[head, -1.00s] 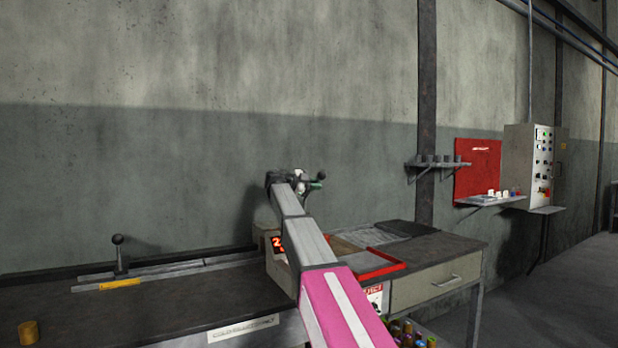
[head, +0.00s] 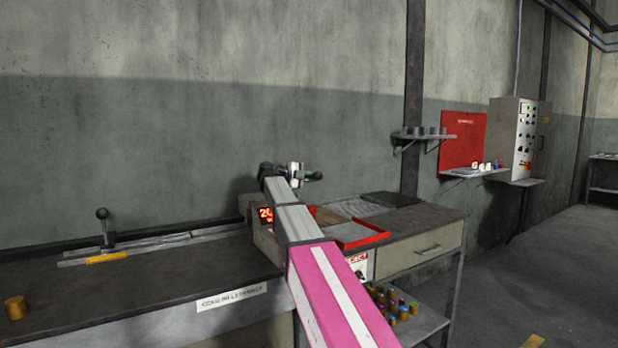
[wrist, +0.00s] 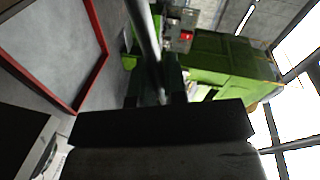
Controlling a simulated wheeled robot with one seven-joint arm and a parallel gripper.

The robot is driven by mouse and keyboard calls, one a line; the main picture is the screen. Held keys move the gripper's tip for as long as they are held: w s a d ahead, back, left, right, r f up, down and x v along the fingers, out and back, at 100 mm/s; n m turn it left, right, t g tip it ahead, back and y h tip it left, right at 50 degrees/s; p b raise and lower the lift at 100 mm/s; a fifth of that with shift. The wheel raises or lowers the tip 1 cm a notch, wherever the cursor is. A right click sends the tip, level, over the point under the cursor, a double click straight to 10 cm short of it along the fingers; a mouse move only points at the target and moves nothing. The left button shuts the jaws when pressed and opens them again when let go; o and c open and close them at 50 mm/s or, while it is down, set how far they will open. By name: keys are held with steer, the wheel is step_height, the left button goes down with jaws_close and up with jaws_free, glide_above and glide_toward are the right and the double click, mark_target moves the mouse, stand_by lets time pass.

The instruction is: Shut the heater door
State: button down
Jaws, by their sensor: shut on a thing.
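The heater appears to be the pale box with a lit orange display (head: 265,214), on the bench behind my arm in the head view. My arm hides much of it, and I cannot make out its door clearly. My gripper (head: 292,172) is above and behind the box, with a dark round knob (head: 317,176) just to its right. In the wrist view a grey rod (wrist: 143,28) runs up from between the dark fingers of my gripper (wrist: 157,88). The fingers are shut on it. Whether this rod belongs to the door I cannot tell.
A red-edged tray (head: 362,238) lies on the bench right of my arm. A lever (head: 104,232) and a brass cylinder (head: 15,307) stand on the left bench. A lower shelf (head: 428,322) holds several coloured pieces. Open floor (head: 560,270) lies at the right.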

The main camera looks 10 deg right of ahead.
steer(key=c, duration=1.2)
jaws_free()
steer(key=shift+a, duration=0.15)
steer(key=v, duration=1)
steer(key=shift+s+a, duration=0.1)
steer(key=shift+a, duration=0.2)
